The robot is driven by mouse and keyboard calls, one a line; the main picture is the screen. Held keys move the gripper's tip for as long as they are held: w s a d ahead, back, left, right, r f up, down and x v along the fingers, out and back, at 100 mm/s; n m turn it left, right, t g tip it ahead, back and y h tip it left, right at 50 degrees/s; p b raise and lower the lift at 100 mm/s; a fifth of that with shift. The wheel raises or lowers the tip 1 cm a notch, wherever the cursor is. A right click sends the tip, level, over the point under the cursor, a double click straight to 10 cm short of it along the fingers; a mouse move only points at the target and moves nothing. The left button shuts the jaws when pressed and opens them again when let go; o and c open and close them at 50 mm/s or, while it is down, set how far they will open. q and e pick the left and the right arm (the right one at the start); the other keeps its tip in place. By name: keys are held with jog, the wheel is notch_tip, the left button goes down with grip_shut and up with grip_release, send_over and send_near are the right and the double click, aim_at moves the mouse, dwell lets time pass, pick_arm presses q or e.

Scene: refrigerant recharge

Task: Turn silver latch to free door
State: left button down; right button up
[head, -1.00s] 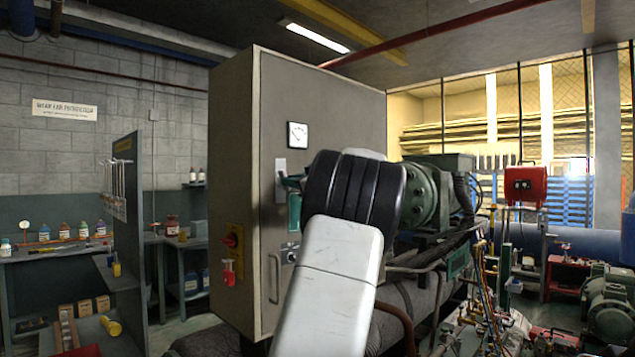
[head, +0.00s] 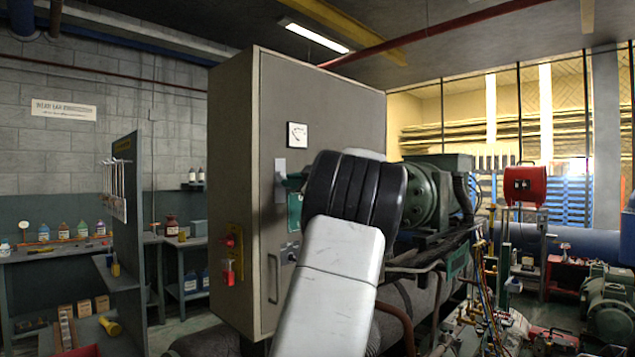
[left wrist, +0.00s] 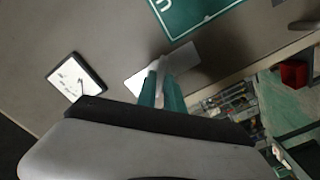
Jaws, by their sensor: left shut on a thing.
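The silver latch (head: 280,181) is on the front door (head: 268,110) of a tall grey cabinet. In the left wrist view the latch's pale plate (left wrist: 184,62) sits flat on the door, below a green sign (left wrist: 197,14). My left gripper (left wrist: 161,88) has teal fingers shut on the latch's handle, which sticks up between them. In the head view my left arm hides most of this gripper (head: 295,182), and only a bit of teal shows beside the latch. The door looks closed. My right gripper is not in view.
A gauge (head: 297,135) is above the latch. A door handle (head: 273,278) and a red switch with a red tag (head: 230,268) are lower on the cabinet. Green machinery (head: 440,190) and pipes stand close on the right. A tool panel (head: 127,200) stands at the left.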

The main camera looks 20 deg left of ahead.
pick_arm(q)
jog(key=n, duration=0.4)
jog(key=shift+r, duration=0.1)
jog(key=c, duration=1.5)
grip_release()
jog(key=shift+c, duration=0.2)
jog(key=v, duration=0.9)
